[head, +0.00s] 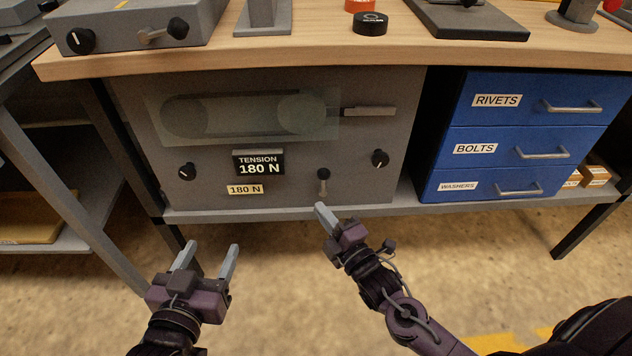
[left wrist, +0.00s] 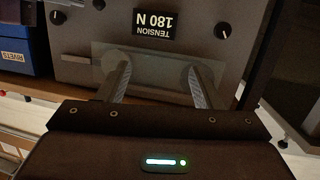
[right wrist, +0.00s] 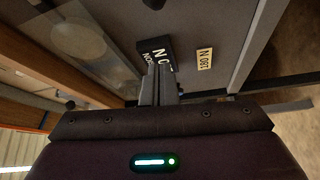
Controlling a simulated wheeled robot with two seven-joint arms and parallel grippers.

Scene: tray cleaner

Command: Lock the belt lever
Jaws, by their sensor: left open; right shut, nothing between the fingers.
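The grey belt unit (head: 290,190) stands on the shelf under the wooden bench. A small lever (head: 323,181) with a black knob on top and a pale shaft sits low on its front, right of the display (head: 259,163) reading "TENSION 180 N". The knob stands roughly upright above the shaft. My right gripper (head: 322,216) is shut and empty, just below and in front of the lever, apparently apart from it. Its closed fingers (right wrist: 160,85) show in the right wrist view. My left gripper (head: 208,254) is open and empty, lower left in front of the unit.
A "180 N" label (head: 245,189) sits below the display. Dark dials flank it at left (head: 187,171) and right (head: 380,158). A belt window (head: 240,115) and a grey bar (head: 369,111) are above. Blue drawers (head: 520,135) stand right. The floor in front is clear.

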